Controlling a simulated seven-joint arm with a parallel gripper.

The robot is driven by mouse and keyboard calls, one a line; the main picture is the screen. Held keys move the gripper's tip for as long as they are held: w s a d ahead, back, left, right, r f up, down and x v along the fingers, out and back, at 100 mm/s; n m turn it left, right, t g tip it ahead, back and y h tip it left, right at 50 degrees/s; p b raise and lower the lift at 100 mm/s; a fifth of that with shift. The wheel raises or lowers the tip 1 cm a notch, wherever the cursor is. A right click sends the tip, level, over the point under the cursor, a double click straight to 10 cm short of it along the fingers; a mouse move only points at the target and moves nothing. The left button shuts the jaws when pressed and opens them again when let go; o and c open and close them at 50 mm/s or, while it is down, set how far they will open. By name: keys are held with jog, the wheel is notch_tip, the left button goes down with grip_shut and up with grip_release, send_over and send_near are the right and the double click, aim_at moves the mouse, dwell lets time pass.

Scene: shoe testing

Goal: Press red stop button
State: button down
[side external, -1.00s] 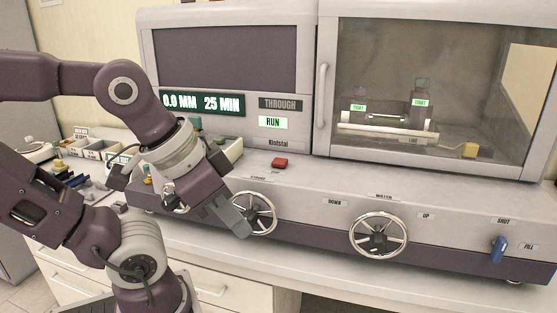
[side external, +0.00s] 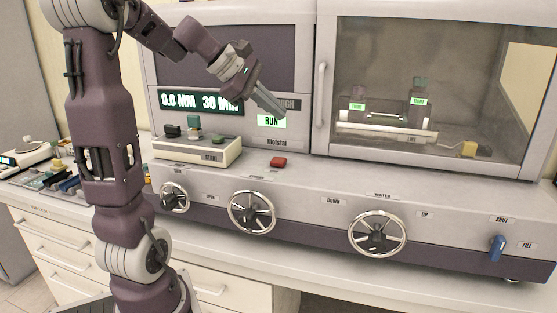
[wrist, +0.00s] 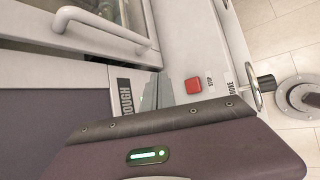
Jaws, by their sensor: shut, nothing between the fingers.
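The red stop button (side external: 278,162) sits on the ledge of the grey machine, below the green RUN sign (side external: 271,122). In the wrist view the red button (wrist: 193,85) is square, with a STOP label beside it. My gripper (side external: 279,112) is shut and empty. In the side view it appears above the button, in front of the machine's panel, pointing down and to the right. It is clear of the button. In the wrist view, my gripper's fingers (wrist: 160,90) show to the left of the button.
The display (side external: 200,102) reads 0.0 MM and 30 MIN. A pale box (side external: 197,150) with a green START button stands left of the red button. Handwheels (side external: 252,212) line the machine's front. A glass-doored chamber (side external: 430,90) with a handle is at the right.

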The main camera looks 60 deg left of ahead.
aim_at(274, 160)
jog(key=shift+a, duration=0.25)
jog(key=shift+f, duration=0.1)
jog(key=shift+f, duration=4.3)
jog(key=shift+f, duration=0.45)
jog(key=shift+f, duration=0.5)
jog(key=shift+r, duration=1)
